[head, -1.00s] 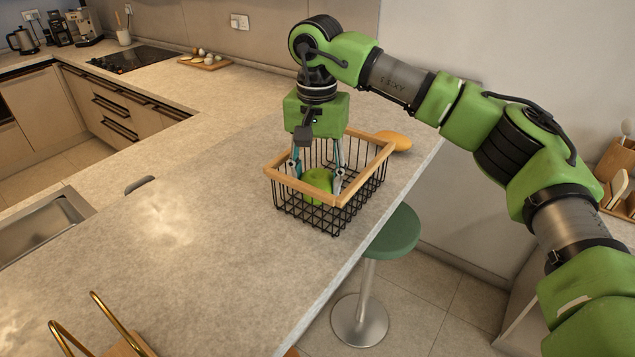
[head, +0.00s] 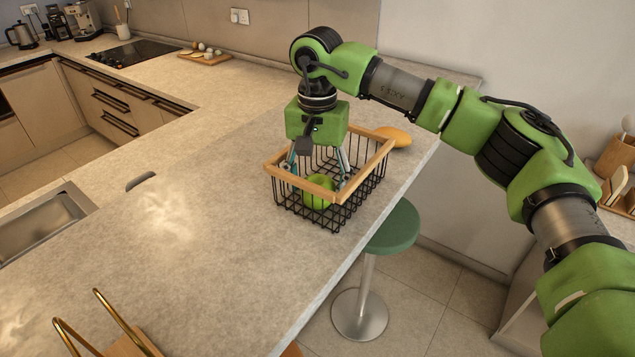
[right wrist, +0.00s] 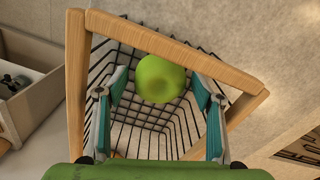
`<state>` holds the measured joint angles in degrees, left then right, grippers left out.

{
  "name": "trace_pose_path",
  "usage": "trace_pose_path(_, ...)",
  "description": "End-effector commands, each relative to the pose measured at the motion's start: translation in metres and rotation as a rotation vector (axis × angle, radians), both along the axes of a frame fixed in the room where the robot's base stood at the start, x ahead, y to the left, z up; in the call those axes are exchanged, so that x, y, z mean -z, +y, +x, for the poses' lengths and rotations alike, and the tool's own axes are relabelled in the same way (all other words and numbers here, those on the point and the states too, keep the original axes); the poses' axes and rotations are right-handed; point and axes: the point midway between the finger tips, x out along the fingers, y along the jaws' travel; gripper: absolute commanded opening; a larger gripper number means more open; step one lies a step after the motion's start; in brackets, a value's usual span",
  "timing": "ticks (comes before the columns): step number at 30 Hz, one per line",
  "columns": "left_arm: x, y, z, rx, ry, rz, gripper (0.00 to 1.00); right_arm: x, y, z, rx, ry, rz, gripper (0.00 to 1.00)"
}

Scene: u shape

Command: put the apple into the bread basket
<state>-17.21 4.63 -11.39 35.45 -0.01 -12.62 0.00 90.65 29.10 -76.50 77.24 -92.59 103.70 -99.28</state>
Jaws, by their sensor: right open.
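The green apple (head: 319,191) rests inside the bread basket, low against the near side. The bread basket (head: 375,168) is black wire with a light wooden rim and stands upright on the counter. My right gripper (head: 317,172) reaches down into the basket with its fingers spread apart. In the right wrist view the apple (right wrist: 160,79) lies between and beyond the open fingers (right wrist: 160,110), with gaps on both sides. The wooden rim (right wrist: 140,38) surrounds it there. My left gripper is not in view.
A green stool (head: 392,230) stands below that edge. A sink (head: 45,225) is at the left. A gold-wire rack (head: 110,335) is at the near left. The counter's middle is clear.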

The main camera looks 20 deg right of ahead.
Motion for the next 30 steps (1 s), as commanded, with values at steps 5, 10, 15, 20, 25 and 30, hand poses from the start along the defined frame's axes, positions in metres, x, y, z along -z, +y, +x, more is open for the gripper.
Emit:
trace_pose_path(5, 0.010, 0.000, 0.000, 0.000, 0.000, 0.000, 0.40, -0.026, 0.001, 0.001, 0.000, -0.006, 0.001, 0.61)
trace_pose_path(10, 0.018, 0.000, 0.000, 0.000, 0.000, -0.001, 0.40, -0.065, 0.001, 0.001, 0.000, -0.005, 0.002, 0.61)
trace_pose_path(15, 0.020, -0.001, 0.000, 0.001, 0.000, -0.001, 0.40, -0.099, 0.001, 0.001, 0.001, -0.003, -0.001, 0.61)
trace_pose_path(20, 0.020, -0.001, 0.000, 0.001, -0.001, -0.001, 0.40, -0.116, 0.000, 0.001, 0.000, -0.002, 0.000, 0.61)
trace_pose_path(25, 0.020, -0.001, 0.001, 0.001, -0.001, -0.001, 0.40, -0.120, 0.000, 0.000, -0.001, 0.000, 0.000, 0.61)
trace_pose_path(30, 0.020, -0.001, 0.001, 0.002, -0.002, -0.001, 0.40, -0.120, 0.000, 0.000, -0.001, 0.000, 0.000, 0.61)
